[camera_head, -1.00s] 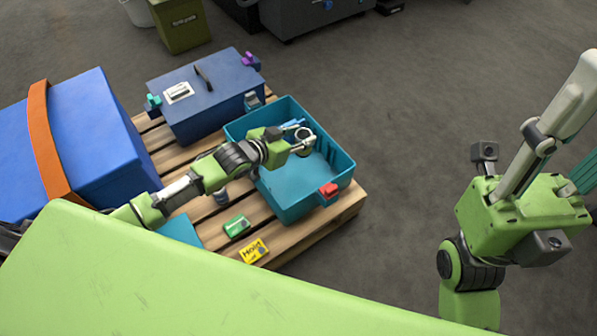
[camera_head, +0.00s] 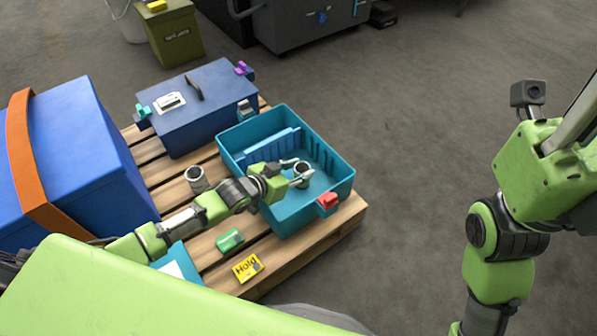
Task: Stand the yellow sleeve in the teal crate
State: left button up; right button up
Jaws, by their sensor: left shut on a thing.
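The teal crate (camera_head: 330,152) stands at the right end of the pallet, with a red catch on its near right side. My left gripper (camera_head: 297,177) reaches over the crate's near left wall and is shut on a short, open-topped sleeve (camera_head: 303,168). This sleeve looks grey-brown rather than yellow and is roughly upright inside the crate's outline. I cannot tell whether it touches the crate floor. A similar grey sleeve (camera_head: 196,180) stands on the pallet behind my left arm. I see no clearly yellow sleeve. My right arm is at the right, its gripper out of view.
A green item (camera_head: 229,240) and a yellow Hold card (camera_head: 247,267) lie on the pallet (camera_head: 318,245). Floor right of the pallet is clear.

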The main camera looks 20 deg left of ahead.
pick_arm(q)
jog(key=shift+w+r, duration=0.1)
jog(key=o, duration=1.4)
